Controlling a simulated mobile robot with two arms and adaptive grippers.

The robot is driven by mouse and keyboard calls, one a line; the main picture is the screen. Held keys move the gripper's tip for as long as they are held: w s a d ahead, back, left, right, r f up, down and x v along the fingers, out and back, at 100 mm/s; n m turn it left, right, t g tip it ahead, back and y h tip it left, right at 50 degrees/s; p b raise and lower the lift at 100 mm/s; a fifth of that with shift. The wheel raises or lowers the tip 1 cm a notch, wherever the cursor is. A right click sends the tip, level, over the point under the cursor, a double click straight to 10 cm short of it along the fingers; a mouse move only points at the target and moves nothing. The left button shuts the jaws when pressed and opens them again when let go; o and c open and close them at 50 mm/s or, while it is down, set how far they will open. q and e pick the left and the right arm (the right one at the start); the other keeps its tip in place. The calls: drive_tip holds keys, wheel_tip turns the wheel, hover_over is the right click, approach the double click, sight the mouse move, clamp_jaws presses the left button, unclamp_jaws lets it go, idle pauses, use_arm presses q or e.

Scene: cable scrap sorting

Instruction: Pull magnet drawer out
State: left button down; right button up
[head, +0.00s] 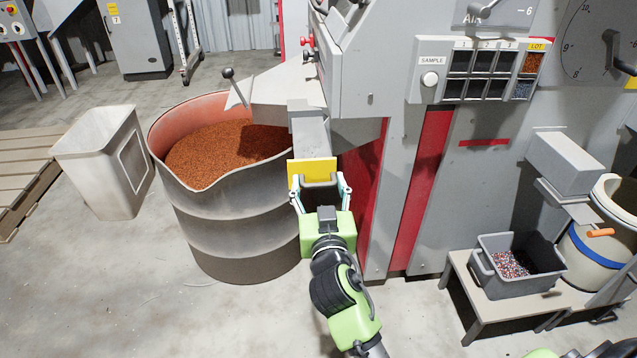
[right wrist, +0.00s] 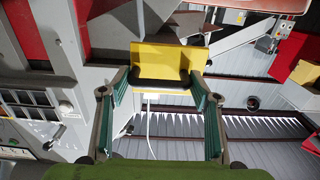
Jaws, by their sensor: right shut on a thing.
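The magnet drawer has a yellow front plate (head: 313,168) with a dark handle bar (head: 321,186). It sits at the end of the grey chute beside the drum. My right gripper (head: 320,190) is at this front, its two fingers at either end of the handle, shut on it. In the right wrist view, the yellow plate (right wrist: 168,58) stands upright above the dark handle (right wrist: 160,83), and the gripper fingers (right wrist: 160,92) reach its two ends. How far the drawer is out cannot be told.
A dented grey drum (head: 225,215) with copper granules (head: 225,150) stands left of the gripper. The grey and red machine (head: 400,200) rises at right. A grey tub (head: 515,287) of mixed bits sits on a low bench. A white bin (head: 105,165) stands at left; the floor in front is clear.

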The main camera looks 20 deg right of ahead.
drive_tip(key=o, duration=1.6)
drive_tip(key=shift+c, duration=0.2)
drive_tip(key=shift+o, duration=0.3)
wheel_tip(320, 180, up, 10)
